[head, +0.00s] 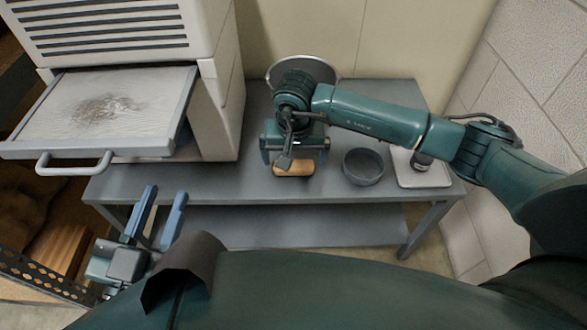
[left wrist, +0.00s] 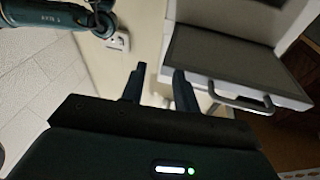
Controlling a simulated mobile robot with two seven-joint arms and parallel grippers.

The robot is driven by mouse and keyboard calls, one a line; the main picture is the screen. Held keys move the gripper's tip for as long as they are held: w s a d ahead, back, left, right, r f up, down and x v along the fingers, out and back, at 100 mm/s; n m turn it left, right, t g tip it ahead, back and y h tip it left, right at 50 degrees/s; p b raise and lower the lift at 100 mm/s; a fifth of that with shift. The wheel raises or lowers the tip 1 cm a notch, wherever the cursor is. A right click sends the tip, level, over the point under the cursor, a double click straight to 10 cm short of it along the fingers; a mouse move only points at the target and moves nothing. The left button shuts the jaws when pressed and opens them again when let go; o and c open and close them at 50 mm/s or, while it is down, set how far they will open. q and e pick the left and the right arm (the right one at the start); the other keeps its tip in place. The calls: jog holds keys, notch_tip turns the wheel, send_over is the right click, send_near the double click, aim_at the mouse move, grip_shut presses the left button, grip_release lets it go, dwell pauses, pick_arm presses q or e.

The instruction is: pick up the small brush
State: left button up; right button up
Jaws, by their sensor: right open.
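A tan wooden piece (head: 293,170), likely the small brush, lies on the grey table (head: 225,183), partly hidden by my right gripper. Its bristles cannot be made out. My right gripper (head: 294,155) is open and points down directly over this piece, its fingers to either side. I cannot tell whether they touch it. My left gripper (head: 156,212) is open and empty, low in front of the table's left end. Its two fingers also show apart in the left wrist view (left wrist: 157,84).
A grey round bowl (head: 363,168) and a pale tray (head: 427,176) stand right of my right gripper. A larger round dish (head: 318,68) is behind it. A white cabinet with a pulled-out drawer (head: 150,145) juts out at left. A wall bounds the right.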

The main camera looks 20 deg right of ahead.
aim_at(293, 165)
jog(key=f, duration=0.1)
jog(key=f+b, duration=0.1)
jog(key=f, duration=0.2)
jog(key=shift+w+f+b, duration=0.1)
jog(key=shift+w+b, duration=0.2)
jog(key=shift+w, duration=0.05)
jog(key=c, duration=0.8)
pick_arm(q)
jog(key=shift+d+h, duration=0.25)
jog(key=shift+h, duration=0.15)
